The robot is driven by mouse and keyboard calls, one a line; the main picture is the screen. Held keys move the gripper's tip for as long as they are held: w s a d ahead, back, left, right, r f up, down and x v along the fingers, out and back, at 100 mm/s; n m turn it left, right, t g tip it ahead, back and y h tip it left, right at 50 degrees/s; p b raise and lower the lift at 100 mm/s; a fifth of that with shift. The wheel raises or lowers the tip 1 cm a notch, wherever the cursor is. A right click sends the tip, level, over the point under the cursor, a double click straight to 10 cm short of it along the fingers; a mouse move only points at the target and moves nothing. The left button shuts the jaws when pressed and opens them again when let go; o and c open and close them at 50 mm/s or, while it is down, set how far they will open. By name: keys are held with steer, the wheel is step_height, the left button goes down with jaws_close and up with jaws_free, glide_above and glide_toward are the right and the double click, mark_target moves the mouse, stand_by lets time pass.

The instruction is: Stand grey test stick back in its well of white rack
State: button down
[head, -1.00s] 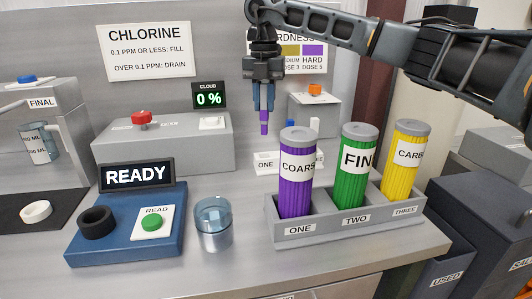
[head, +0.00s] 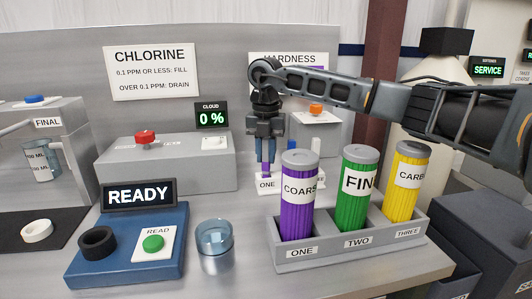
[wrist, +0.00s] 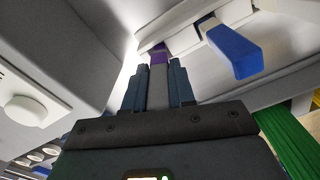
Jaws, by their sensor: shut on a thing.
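My gripper (head: 265,163) is shut on the grey test stick and holds it with its purple end pointing down. The stick's purple end (head: 266,169) shows below the fingers in the head view. In the wrist view the stick's grey shaft (wrist: 158,90) runs between the fingertips (wrist: 158,82), with its purple end at the white rack.
A blue stick (wrist: 235,50) stands in the rack beside mine. The purple cartridge (head: 298,205) stands close in front, with green (head: 356,208) and yellow (head: 405,200) ones to its right. A grey box with a red knob (head: 165,170) is at left.

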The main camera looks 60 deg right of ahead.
steer(key=shift+f+b, duration=0.3)
steer(key=shift+f, duration=0.25)
steer(key=c, duration=0.9)
jaws_free()
steer(key=shift+c, duration=0.2)
step_height(320, 180, up, 13)
steer(key=shift+r, duration=0.1)
